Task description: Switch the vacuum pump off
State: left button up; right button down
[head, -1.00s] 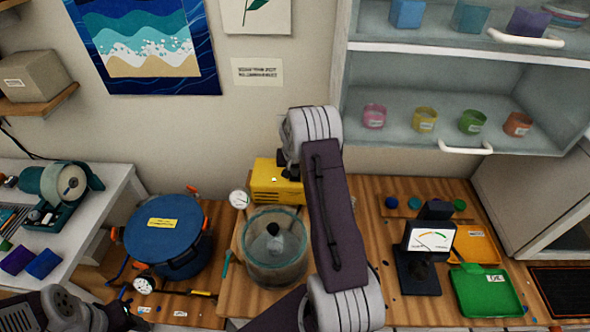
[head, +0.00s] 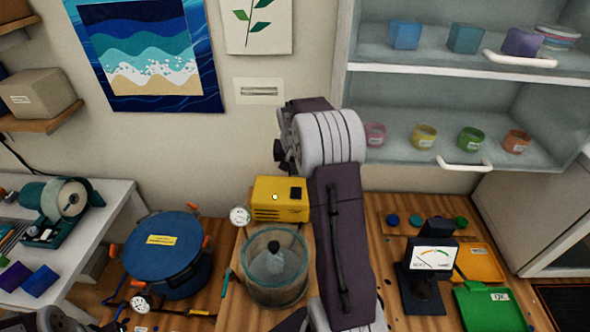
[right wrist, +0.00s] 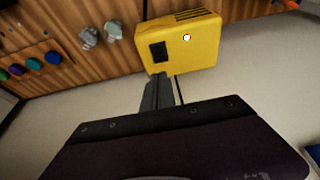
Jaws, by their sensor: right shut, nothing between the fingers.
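The vacuum pump (head: 267,209) is a yellow box at the back of the wooden bench, behind the glass chamber. It has a dark switch patch (head: 297,193) and a small white round spot (head: 275,197) on its top. In the right wrist view the yellow pump (right wrist: 200,52) shows with its dark patch (right wrist: 159,51) and white spot. My right gripper (right wrist: 160,78) is shut and empty, its tip in line with the pump's near edge by the dark patch. A gap cannot be judged there. Only a bit of my left arm shows, at the lower left in the head view.
A glass chamber (head: 273,282) stands in front of the pump, with a round gauge (head: 240,215) beside it. A blue lidded pot (head: 163,250) is to the left. A meter (head: 432,258) and green tray (head: 490,308) are to the right. A glass-fronted cabinet hangs above.

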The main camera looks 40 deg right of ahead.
aim_at(297, 189)
jog(key=x, duration=0.4)
jog(key=p+x, duration=0.1)
jog(key=x, duration=0.3)
jog(key=d+p+x, duration=0.1)
jog(key=x, duration=0.4)
jog(key=shift+w+r, duration=0.15)
jog(key=shift+w, duration=0.2)
jog(key=shift+f, duration=0.55)
jog(key=shift+f, duration=0.1)
